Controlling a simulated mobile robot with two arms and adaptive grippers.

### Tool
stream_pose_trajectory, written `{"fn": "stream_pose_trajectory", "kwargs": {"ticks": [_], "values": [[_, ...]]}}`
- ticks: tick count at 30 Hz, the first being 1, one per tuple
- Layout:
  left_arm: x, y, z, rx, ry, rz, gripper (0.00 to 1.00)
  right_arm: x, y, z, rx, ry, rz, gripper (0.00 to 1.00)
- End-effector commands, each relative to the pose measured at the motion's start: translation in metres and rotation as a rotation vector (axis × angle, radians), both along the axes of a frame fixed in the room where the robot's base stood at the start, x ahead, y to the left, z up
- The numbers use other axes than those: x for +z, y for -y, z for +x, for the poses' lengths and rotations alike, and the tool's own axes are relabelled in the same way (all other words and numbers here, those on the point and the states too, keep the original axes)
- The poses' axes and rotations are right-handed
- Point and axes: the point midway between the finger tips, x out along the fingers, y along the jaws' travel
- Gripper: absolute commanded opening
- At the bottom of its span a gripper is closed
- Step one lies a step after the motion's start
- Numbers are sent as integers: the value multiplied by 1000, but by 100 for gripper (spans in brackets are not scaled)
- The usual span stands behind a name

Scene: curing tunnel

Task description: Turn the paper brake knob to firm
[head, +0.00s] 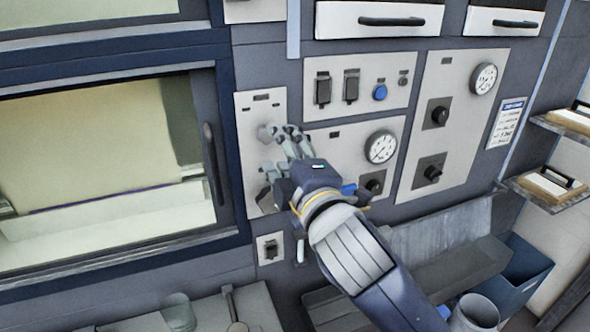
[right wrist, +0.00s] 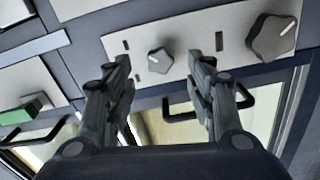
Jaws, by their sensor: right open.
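A small grey lobed knob (right wrist: 160,60) sits on a pale panel (right wrist: 190,25) in the right wrist view. I take it for the paper brake knob, but no label is readable. In the head view the upper grey knob (head: 264,131) on the left panel (head: 245,150) is partly behind my fingers. My right gripper (head: 272,152) is open in front of that panel. In the right wrist view the small knob shows between its fingertips (right wrist: 159,63); contact cannot be told. A larger dark knob (right wrist: 272,38) is beside it. My left gripper is not in view.
To the right are switches (head: 351,85), a blue button (head: 380,92), gauges (head: 381,146) and more knobs (head: 438,115). A glazed door with a dark handle (head: 212,163) stands on the left. Below are a small switch (head: 270,249) and a blue bin (head: 520,275).

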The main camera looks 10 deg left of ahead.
Motion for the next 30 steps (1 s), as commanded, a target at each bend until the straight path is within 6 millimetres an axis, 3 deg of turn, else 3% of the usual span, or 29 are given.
{"fn": "stream_pose_trajectory", "kwargs": {"ticks": [6, 13, 26, 30], "values": [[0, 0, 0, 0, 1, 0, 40, -1, 22, -32, 1, -1, 0, 50], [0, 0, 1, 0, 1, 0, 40, -1, 35, -52, 0, -1, -1, 50], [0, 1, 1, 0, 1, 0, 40, -1, 38, -55, 0, -4, 0, 50], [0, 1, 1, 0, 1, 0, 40, -16, 48, -51, -24, -69, 35, 50]]}}
